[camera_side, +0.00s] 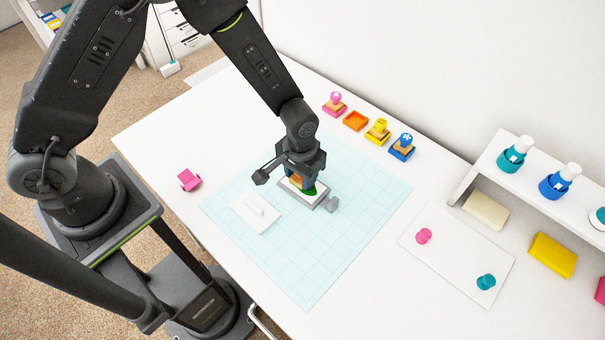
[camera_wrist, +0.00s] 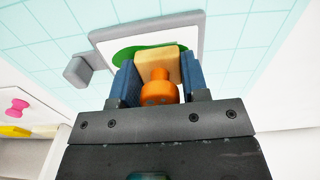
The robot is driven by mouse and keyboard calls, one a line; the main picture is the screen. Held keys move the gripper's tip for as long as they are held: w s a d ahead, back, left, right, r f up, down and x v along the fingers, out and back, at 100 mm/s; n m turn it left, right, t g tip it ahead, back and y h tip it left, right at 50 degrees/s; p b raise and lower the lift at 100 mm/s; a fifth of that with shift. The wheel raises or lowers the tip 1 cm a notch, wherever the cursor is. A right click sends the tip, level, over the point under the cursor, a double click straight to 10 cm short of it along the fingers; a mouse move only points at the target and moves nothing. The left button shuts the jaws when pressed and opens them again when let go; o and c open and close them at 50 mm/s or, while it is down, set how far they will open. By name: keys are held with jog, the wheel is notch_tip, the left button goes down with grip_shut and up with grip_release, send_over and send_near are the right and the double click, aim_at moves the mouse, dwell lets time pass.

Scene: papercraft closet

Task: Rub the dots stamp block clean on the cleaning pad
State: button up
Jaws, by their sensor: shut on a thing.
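My gripper (camera_side: 302,172) is shut on a stamp block, a pale wooden block (camera_wrist: 160,66) with an orange knob (camera_wrist: 159,92). Its printing face points away and is hidden, so I cannot see dots or ink on it. The block is over a white card with a green shape (camera_wrist: 124,54) in a grey frame (camera_wrist: 103,37). The frame also shows in the side view (camera_side: 331,204). I cannot tell whether the block touches the card. No thing is clearly marked as the cleaning pad; a cream block (camera_side: 486,209) lies by the shelf at right.
An empty orange tray (camera_side: 356,121) stands between pink (camera_side: 335,103) and yellow (camera_side: 377,131) stamps, with a blue stamp (camera_side: 402,147) beyond. Bottles (camera_side: 515,153) stand on the shelf. The front mat (camera_side: 305,275) is clear.

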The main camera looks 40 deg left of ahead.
jog(key=shift+s+d, duration=0.15)
jog(key=shift+d, duration=0.9)
jog(key=shift+a+r, duration=0.1)
jog(key=shift+a, duration=1)
jog(key=shift+d, duration=1.1)
jog(key=shift+a+f, duration=0.2)
jog(key=shift+a, duration=0.95)
jog(key=shift+d, duration=1.15)
jog(key=shift+r, duration=0.2)
jog(key=shift+r, duration=0.6)
